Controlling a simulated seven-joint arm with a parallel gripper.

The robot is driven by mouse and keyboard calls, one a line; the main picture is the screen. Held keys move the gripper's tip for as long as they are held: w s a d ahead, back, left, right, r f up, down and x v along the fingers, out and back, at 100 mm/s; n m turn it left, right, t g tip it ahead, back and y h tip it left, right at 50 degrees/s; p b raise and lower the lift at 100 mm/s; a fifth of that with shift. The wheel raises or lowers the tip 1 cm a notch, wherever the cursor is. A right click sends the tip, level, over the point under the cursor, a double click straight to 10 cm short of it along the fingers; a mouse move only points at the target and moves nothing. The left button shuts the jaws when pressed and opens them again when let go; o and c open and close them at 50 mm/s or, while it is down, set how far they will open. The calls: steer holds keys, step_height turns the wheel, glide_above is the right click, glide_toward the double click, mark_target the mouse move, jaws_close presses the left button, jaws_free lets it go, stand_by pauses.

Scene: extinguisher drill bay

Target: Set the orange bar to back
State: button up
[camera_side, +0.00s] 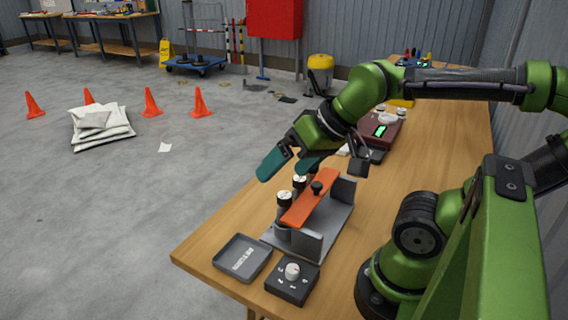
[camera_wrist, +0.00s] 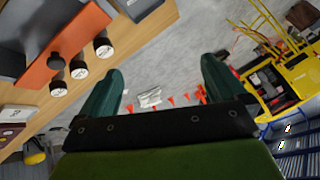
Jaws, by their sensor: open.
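The orange bar (camera_side: 300,207) lies across a grey fixture (camera_side: 340,216) on the wooden bench, with a black knob (camera_side: 317,187) standing on it. Several dark cylinders with white tops (camera_side: 284,197) stand along the bar's left side; one is partly hidden by my gripper. My gripper (camera_side: 289,164) is open and empty, with teal fingers, above and behind the bar in the side view. In the wrist view the bar (camera_wrist: 85,33) and its knob (camera_wrist: 56,61) are at upper left, outside the open fingers (camera_wrist: 162,72). No label for the bar's positions is readable.
A grey tray (camera_side: 243,258) and a black dial box (camera_side: 292,280) sit at the bench's near end. A dark red device with a green display (camera_side: 380,131) stands behind the fixture. Open floor lies left of the bench.

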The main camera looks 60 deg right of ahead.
steer(key=shift+w+f+g, duration=0.15)
steer(key=shift+f+g, duration=0.15)
steer(key=shift+f, duration=0.2)
steer(key=c, duration=0.5)
steer(key=w+g, duration=0.1)
steer(key=w, duration=0.1)
steer(key=w+f+g, duration=0.1)
steer(key=w, duration=0.1)
steer(key=w+d+f+g, duration=0.1)
steer(key=w, duration=0.1)
steer(key=shift+w+f+n+g+h, duration=0.1)
steer(key=shift+f+n+g+h, duration=0.05)
steer(key=shift+n+g+h, duration=0.2)
steer(key=c, duration=1.2)
steer(key=w+f+g, duration=0.1)
steer(key=w+g, duration=0.1)
steer(key=w+d+f+n+g+h, duration=0.1)
steer(key=w+g, duration=0.1)
steer(key=w, duration=0.1)
steer(key=w+d+f+n+g, duration=0.1)
steer(key=w+f+g, duration=0.1)
steer(key=shift+w+n, duration=0.15)
steer(key=shift+n, duration=0.1)
jaws_close()
steer(key=shift+w+d+r+n+g, duration=0.15)
steer(key=shift+r+n+g, duration=0.25)
steer(key=shift+r+g, duration=0.4)
steer(key=shift+r, duration=0.1)
